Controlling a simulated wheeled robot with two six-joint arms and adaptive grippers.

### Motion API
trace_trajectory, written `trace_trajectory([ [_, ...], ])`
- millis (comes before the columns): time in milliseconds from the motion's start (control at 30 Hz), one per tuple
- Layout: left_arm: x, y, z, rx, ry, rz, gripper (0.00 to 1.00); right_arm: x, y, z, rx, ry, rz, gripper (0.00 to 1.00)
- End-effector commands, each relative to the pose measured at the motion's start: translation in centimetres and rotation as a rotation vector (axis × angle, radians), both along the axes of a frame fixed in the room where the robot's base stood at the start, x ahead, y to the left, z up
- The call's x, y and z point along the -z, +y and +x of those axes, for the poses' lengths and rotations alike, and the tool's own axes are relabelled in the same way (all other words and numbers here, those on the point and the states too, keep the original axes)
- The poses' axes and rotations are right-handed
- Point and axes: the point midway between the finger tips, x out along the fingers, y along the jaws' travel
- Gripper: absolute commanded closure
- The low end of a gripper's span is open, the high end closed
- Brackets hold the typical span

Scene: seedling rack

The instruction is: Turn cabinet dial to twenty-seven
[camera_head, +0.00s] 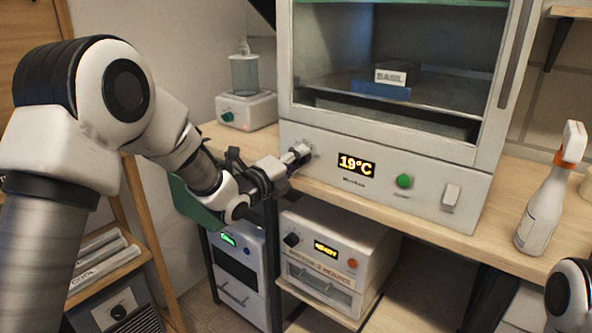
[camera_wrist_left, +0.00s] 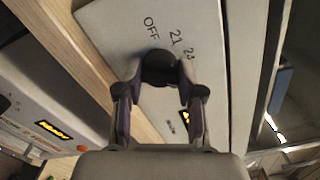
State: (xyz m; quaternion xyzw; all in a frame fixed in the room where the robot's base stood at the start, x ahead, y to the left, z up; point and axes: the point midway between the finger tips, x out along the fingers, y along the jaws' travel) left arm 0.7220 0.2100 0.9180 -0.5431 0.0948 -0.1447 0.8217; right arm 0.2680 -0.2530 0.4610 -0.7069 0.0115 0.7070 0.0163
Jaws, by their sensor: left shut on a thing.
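The cabinet (camera_head: 330,135) stands on the wooden bench, its lit display (camera_head: 357,165) reading 19°C. My left gripper (camera_head: 294,158) reaches the left end of its front panel. In the left wrist view the dark round dial (camera_wrist_left: 159,67) sits between the fingertips of my left gripper (camera_wrist_left: 160,88), which is shut on it. Printed marks OFF, 21 and 24 show around the dial; other marks and its pointer cannot be made out. In the head view the gripper mostly covers the dial. My right gripper is out of view.
A green button (camera_head: 404,181) and a white switch (camera_head: 451,197) sit right of the display. A spray bottle (camera_head: 548,195) stands on the bench at right. A beaker device (camera_head: 246,106) stands left of the cabinet.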

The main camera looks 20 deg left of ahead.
Motion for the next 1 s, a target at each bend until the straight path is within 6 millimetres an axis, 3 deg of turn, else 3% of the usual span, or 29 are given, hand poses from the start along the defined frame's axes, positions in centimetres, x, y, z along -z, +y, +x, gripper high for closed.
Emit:
trace_trajectory([
  [200, 0.24, -0.06, -0.01, 0.001, -0.028, 0.083, 0.97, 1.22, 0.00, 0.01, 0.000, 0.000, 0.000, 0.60],
  [767, 0.12, -0.07, -0.02, 0.002, -0.039, 0.116, 0.97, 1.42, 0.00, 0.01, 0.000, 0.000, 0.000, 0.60],
  [800, 0.12, -0.07, -0.02, 0.002, -0.039, 0.116, 0.52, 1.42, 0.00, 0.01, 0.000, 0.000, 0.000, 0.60],
  [833, 0.13, -0.06, -0.02, 0.002, -0.039, 0.116, 0.41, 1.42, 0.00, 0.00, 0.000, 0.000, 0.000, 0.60],
  [867, 0.12, -0.07, -0.02, 0.002, -0.038, 0.115, 0.37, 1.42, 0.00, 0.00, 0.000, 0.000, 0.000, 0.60],
  [1000, 0.09, -0.05, -0.02, 0.001, -0.039, 0.115, 0.37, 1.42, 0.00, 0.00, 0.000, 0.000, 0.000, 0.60],
])
